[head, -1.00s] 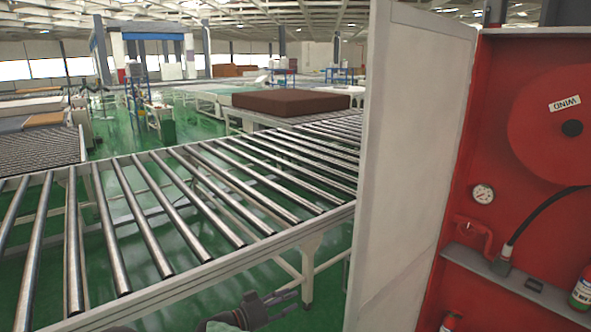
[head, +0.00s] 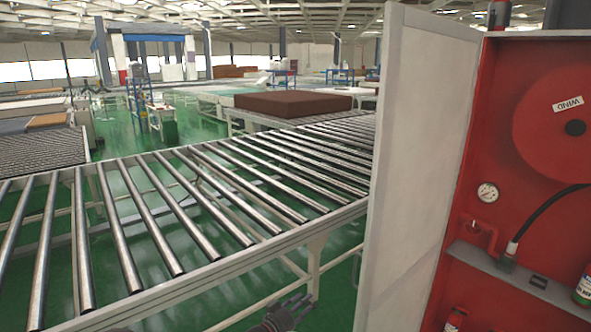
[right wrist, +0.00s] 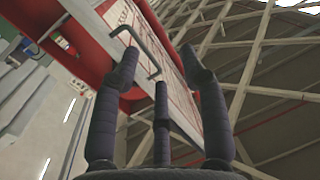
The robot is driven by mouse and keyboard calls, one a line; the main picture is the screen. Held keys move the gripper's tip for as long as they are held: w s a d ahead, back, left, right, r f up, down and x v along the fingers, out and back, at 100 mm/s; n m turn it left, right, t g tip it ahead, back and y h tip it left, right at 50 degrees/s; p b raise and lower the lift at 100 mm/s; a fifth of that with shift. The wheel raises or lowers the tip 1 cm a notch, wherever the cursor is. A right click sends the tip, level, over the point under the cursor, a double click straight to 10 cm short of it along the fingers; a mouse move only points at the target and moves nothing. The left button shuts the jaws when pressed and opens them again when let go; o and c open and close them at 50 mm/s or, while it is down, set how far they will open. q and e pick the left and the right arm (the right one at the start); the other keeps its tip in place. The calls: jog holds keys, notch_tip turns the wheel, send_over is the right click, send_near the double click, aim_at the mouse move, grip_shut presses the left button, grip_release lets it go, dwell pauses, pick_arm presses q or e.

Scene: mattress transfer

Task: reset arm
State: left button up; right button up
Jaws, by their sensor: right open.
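My right gripper (head: 298,304) shows at the bottom edge of the head view, low in front of the roller conveyor, with its fingers apart. In the right wrist view its dark fingers (right wrist: 160,68) are spread, with nothing held between them. Behind the fingers are a red and white panel with a metal handle and the roof beams. I cannot tell whether the fingers touch the panel. My left gripper is not in view.
A roller conveyor (head: 190,205) crosses the front. A brown mattress (head: 292,103) lies beyond it. A white door panel (head: 425,170) and a red hose cabinet (head: 540,215) stand close on the right. Green floor (head: 225,305) shows below the conveyor.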

jog(key=s+d+f+n+y, duration=0.1)
jog(key=d+f+n+y, duration=0.2)
jog(key=f, duration=0.4)
jog(key=s+d+f+n+y, duration=0.1)
jog(key=d+f+y, duration=0.1)
jog(key=f+y, duration=0.3)
jog(key=s+d+f+n+g+y, duration=0.2)
jog(key=s+d+f+g+y, duration=0.15)
jog(key=s+f, duration=0.75)
jog(key=s+f+g+y, duration=0.2)
jog(key=s+g, duration=0.2)
jog(key=s, duration=1.1)
jog(key=s+f+g+y, duration=0.2)
jog(key=s+g, duration=0.3)
jog(key=s, duration=1.1)
jog(key=shift+a+f, duration=0.35)
jog(key=shift+s+y, duration=0.1)
jog(key=shift+y, duration=0.15)
jog(key=shift+c, duration=0.5)
jog(key=shift+d, duration=0.1)
